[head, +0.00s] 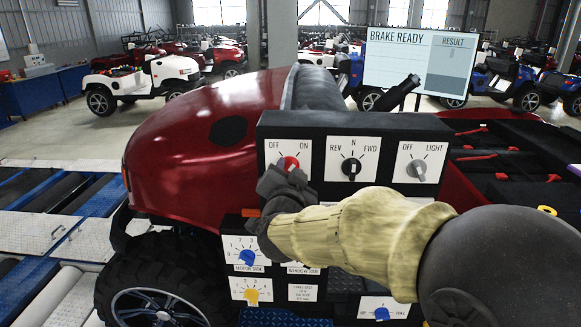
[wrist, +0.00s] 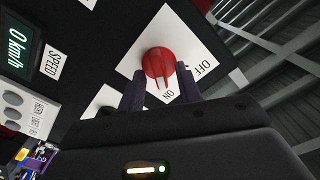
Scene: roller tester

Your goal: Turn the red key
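The red key (head: 289,163) is a round red knob on a white OFF/ON plate at the top left of the black control panel. In the wrist view the red key (wrist: 158,62) shows clearly, and its ridge points toward the ON label. My gripper (head: 285,178) is at the key in the head view and covers its lower part. In the wrist view the two dark fingers of my gripper (wrist: 161,88) are apart, one on each side of the ridge. I cannot tell whether they touch it.
A REV/N/FWD knob (head: 351,167) and a grey light knob (head: 416,168) are to the right on the same panel. Blue (head: 247,257) and yellow (head: 251,295) knobs are below. A screen (head: 425,62) reads BRAKE READY. The red vehicle (head: 190,150) stands behind the panel.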

